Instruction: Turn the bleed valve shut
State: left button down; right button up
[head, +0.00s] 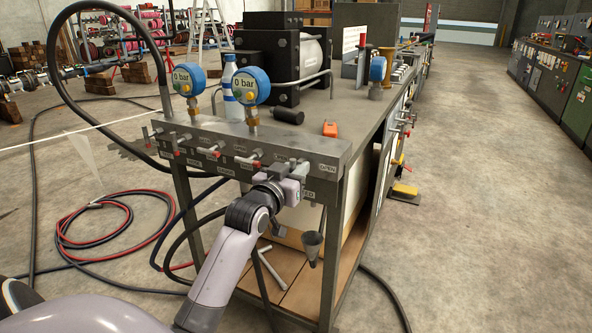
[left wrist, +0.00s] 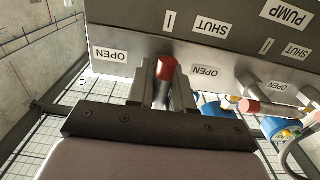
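The valve manifold (head: 325,150) is a grey bar along the table's near edge, with small red-tipped levers and OPEN and SHUT labels. My left gripper (head: 298,172) is at its right end, by the partly covered BLEED label. In the left wrist view, the bleed valve handle (left wrist: 165,70) has a dark red tip and stands between the two fingers of my left gripper (left wrist: 164,82). The fingers lie close against both sides of it. The gripper hides most of this handle in the head view. My right gripper is not in view.
Two blue gauges (head: 188,78) reading 0 bar stand on the manifold. Other levers (head: 245,160) sit left of my gripper. A grey funnel (head: 312,248) hangs below the manifold's right end. Red and black hoses (head: 95,215) lie coiled on the floor.

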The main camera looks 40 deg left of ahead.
pick_arm(q)
jog(key=shift+r+m+p, duration=0.15)
jog(key=shift+m+p, duration=0.55)
jog(key=shift+p, duration=0.3)
jog(key=shift+m+p, duration=0.55)
jog(key=shift+m, duration=0.05)
jog(key=shift+f, duration=0.2)
jog(key=c, duration=1)
grip_release()
jog(key=shift+p+v, duration=0.3)
jog(key=shift+v, duration=3.25)
